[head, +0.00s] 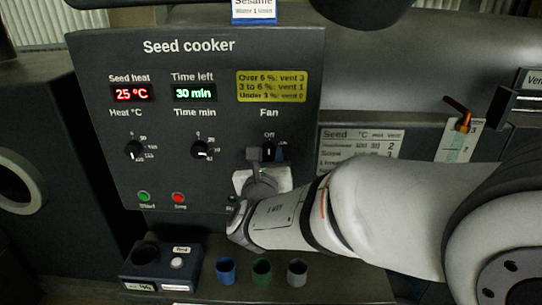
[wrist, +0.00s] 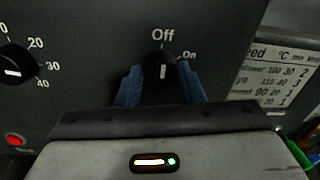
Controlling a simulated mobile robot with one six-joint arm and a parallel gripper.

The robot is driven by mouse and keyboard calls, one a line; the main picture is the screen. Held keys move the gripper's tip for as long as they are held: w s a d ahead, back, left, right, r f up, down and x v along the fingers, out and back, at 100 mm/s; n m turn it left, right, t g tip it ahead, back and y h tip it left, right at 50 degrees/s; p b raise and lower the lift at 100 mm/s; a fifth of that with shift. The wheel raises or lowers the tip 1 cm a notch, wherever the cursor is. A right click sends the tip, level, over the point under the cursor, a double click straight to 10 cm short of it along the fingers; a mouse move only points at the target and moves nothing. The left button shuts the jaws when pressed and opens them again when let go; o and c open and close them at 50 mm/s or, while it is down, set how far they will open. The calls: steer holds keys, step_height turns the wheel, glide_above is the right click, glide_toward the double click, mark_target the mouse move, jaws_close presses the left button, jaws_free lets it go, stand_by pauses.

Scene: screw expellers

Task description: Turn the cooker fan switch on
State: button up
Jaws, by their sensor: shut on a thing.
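The fan switch (wrist: 162,72) is a black rotary knob with a white mark that points up at "Off"; "On" is printed to its upper right. My gripper (wrist: 162,88) is shut on the knob, with one blue finger on each side of it. In the head view the fan switch (head: 268,150) is partly hidden behind my gripper (head: 266,156), under the "Fan" label. The dark seed cooker panel (head: 215,100) carries the switch.
The panel also has a heat knob (head: 134,150), a time knob (head: 201,149), a green button (head: 144,196) and a red button (head: 179,197). Below stand blue (head: 226,271), green (head: 262,272) and grey (head: 297,272) cups. A lever with an orange handle (head: 457,106) is at the right.

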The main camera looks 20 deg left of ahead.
steer(key=shift+f+b, duration=0.1)
steer(key=shift+b, duration=0.2)
steer(key=m+b, duration=0.2)
steer(key=b, duration=0.1)
steer(key=shift+f, duration=0.2)
steer(key=m+b, duration=0.4)
steer(key=b, duration=0.3)
steer(key=m+b, duration=0.3)
steer(key=b, duration=0.3)
steer(key=shift+d+r+m+g+y, duration=0.1)
steer(key=shift+m+g+y, duration=0.2)
steer(key=shift+m+g, duration=0.1)
steer(key=shift+r+m+b, duration=0.15)
steer(key=shift+m+b, duration=0.65)
steer(key=shift+b, duration=0.2)
steer(key=shift+r, duration=0.1)
steer(key=o, duration=1)
